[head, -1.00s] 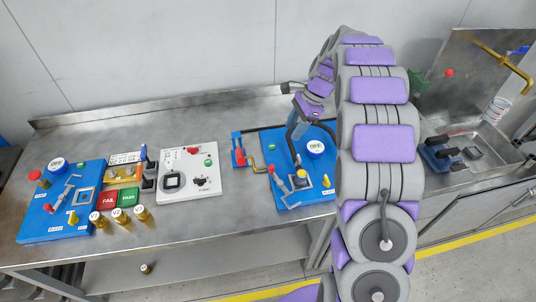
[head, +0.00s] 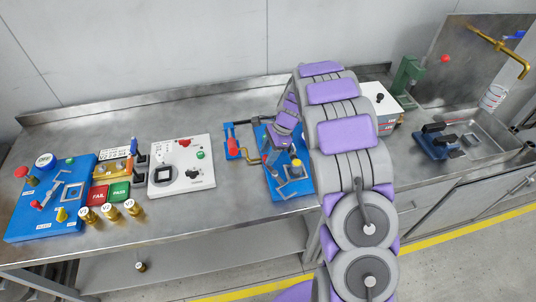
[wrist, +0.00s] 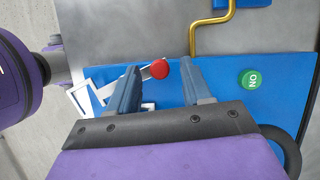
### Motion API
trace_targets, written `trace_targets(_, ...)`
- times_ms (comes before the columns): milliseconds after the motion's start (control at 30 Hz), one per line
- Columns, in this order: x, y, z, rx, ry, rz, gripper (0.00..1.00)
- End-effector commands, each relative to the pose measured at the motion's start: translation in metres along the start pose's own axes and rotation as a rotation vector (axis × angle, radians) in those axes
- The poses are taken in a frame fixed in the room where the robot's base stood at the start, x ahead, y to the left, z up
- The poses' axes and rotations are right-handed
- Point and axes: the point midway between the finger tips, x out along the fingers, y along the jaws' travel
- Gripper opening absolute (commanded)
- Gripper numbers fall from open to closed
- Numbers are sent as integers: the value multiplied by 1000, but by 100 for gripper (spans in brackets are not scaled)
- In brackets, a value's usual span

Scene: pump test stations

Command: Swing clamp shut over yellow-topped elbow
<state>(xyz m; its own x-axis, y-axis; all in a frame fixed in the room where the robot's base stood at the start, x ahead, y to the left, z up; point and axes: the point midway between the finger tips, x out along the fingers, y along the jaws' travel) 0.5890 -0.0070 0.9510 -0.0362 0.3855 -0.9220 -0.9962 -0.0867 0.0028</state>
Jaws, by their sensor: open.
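My gripper (wrist: 161,70) is open in the wrist view, with its two blue fingers on either side of the clamp's red knob (wrist: 159,69). Visible gaps show between the knob and the fingers. The clamp's pale arm (wrist: 107,88) runs left from the knob, partly behind the left finger.
A green ON button (wrist: 251,80) and a bent brass pipe (wrist: 208,38) are near the fingers. A white panel (head: 181,165) and another blue board (head: 52,198) are left; a sink (head: 465,140) is right.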

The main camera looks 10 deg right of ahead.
Motion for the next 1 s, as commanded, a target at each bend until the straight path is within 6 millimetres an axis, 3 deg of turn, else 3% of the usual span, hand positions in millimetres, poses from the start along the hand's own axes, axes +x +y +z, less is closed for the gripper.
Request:
trace_targets(367, 5, 0, 0, -1, 1, -2, 49)
trace_targets(867, 4, -1, 0, -1, 2, -2, 1)
trace_targets(1000, 4, -1, 0, -1, 2, -3, 0)
